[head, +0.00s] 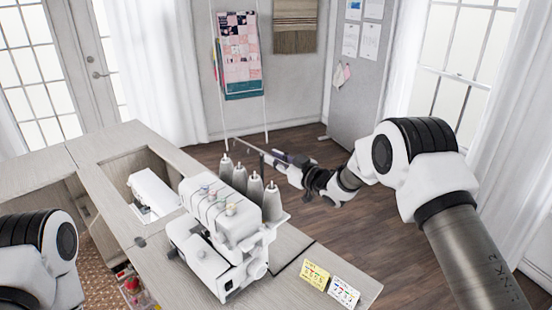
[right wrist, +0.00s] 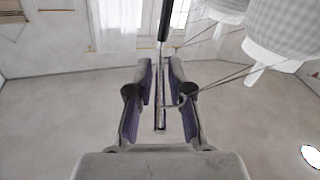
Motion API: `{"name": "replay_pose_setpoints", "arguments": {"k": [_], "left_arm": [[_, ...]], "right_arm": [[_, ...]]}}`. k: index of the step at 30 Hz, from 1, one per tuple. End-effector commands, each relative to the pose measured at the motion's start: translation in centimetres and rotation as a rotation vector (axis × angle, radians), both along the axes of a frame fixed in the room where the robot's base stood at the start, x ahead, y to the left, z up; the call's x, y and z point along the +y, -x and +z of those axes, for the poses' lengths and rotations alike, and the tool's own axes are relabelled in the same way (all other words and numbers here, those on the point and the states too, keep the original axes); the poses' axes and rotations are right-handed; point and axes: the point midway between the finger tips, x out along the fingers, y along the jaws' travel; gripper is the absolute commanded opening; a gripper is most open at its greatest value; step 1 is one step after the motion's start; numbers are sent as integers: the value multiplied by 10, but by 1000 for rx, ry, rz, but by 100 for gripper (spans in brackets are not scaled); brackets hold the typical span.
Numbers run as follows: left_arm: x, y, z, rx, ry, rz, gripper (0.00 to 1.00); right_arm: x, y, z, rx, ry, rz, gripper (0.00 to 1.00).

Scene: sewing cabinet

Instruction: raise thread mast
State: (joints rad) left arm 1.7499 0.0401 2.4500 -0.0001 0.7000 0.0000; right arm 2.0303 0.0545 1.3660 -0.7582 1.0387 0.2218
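The white serger (head: 208,262) stands on the cabinet top, with several thread cones (head: 254,189) behind it. The thin dark thread mast (head: 262,160) rises behind the cones and carries a crossbar with wire guides (head: 240,146). My right gripper (head: 276,166) is at the mast, just behind and right of the cones. In the right wrist view the mast rod (right wrist: 161,85) runs between the two fingers of my right gripper (right wrist: 160,75). The fingers are apart, with a gap showing on each side of the rod. My left gripper is out of view; only part of that arm shows.
The cabinet top (head: 110,160) is pale wood, with a white sewing machine (head: 153,190) in a recess left of the serger. A quilt rack (head: 241,60) stands behind.

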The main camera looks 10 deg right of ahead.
Motion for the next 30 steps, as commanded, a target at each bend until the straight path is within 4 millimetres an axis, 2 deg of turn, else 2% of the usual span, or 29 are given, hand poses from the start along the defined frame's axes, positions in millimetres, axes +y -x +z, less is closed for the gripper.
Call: {"name": "replay_pose_setpoints", "arguments": {"k": [9, 14, 20, 30], "left_arm": [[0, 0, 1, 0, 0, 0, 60], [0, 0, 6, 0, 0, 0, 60], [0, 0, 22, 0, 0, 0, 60], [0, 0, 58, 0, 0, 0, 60]], "right_arm": [[0, 0, 2, 0, 0, 0, 0], [0, 0, 17, -3, 0, -1, 0], [0, 0, 60, -5, 0, -1, 0], [0, 0, 152, -6, 0, -1, 0]]}}
